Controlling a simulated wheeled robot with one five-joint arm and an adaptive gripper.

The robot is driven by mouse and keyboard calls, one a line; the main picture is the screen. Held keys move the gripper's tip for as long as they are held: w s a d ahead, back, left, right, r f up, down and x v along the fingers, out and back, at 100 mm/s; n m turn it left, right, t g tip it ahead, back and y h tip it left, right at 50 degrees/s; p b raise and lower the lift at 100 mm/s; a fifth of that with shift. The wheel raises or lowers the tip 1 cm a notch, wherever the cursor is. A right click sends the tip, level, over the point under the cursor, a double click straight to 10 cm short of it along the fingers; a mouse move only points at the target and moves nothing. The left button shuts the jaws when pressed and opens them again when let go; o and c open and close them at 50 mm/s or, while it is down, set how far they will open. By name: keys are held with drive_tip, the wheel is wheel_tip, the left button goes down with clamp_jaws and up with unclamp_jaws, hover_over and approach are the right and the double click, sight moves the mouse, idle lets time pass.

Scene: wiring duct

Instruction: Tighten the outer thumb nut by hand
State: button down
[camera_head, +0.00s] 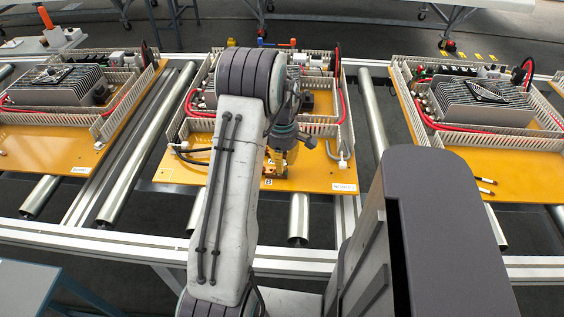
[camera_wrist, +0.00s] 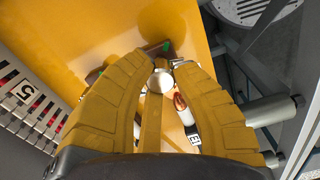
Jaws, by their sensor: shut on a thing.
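My gripper (camera_head: 277,170) reaches down to the front part of the middle orange panel (camera_head: 215,178). In the wrist view its yellow fingers (camera_wrist: 162,66) are closed in around a small round silvery thumb nut (camera_wrist: 160,82). The fingers hide most of the nut and its stud, and I cannot tell how far down it sits. A copper-coloured lug (camera_wrist: 181,103) on a white-sleeved lead lies beside the nut, to its right in the wrist view. In the head view the nut is too small to make out.
White slotted wiring duct (camera_wrist: 35,105) runs along the left in the wrist view. A grey cable (camera_head: 342,150) loops right of my gripper. Similar panels stand left (camera_head: 45,145) and right (camera_head: 500,150) on the roller conveyor (camera_head: 375,110).

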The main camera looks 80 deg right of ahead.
drive_tip(key=m, duration=0.5)
drive_tip(key=shift+d, duration=0.15)
drive_tip(key=c, duration=1.2)
unclamp_jaws()
drive_tip(key=shift+c, duration=0.2)
drive_tip(key=n, duration=0.4)
drive_tip(key=shift+n, duration=0.4)
drive_tip(key=n, duration=0.5)
drive_tip(key=shift+w+a+n+b, duration=0.1)
drive_tip(key=shift+a+n+b, duration=0.1)
drive_tip(key=shift+n+b, duration=0.15)
drive_tip(key=shift+o, duration=0.4)
